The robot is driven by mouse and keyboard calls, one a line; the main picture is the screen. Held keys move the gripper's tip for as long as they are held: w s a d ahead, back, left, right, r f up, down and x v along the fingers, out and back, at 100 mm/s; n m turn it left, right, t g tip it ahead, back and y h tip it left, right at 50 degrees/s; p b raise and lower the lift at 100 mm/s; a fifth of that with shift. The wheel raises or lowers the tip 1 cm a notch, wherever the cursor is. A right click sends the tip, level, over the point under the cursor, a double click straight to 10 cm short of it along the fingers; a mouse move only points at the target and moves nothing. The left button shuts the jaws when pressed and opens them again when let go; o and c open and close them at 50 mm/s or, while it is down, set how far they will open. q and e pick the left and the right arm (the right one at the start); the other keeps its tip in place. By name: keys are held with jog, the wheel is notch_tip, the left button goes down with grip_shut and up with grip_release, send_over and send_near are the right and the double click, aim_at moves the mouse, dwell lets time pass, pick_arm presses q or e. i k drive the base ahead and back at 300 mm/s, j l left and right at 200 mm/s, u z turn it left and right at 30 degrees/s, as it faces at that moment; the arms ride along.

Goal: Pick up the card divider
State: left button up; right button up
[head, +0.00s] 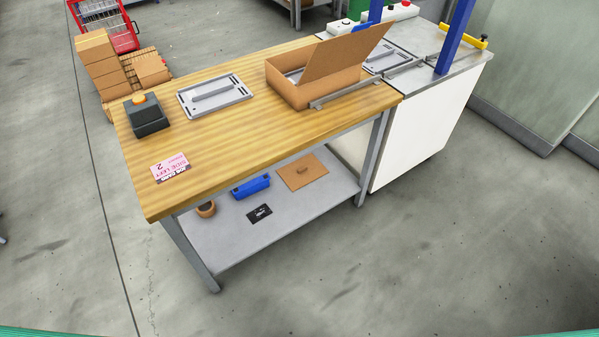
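A flat brown card sheet (303,172), which looks like the card divider, lies on the grey lower shelf (290,208) of the workbench. It has a small darker mark or slot near its middle. Nothing is seen lying on top of it, and the bench top overhangs behind it. Neither of my grippers is in view.
On the shelf are a blue bin (251,186), a small brown round pot (206,209) and a black card (259,214). The wooden top (240,135) carries an open carton (300,93), a grey tray (214,96) and a dark box (147,116). Front floor is clear.

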aim_at(304, 170)
jog(key=i+l, duration=0.8)
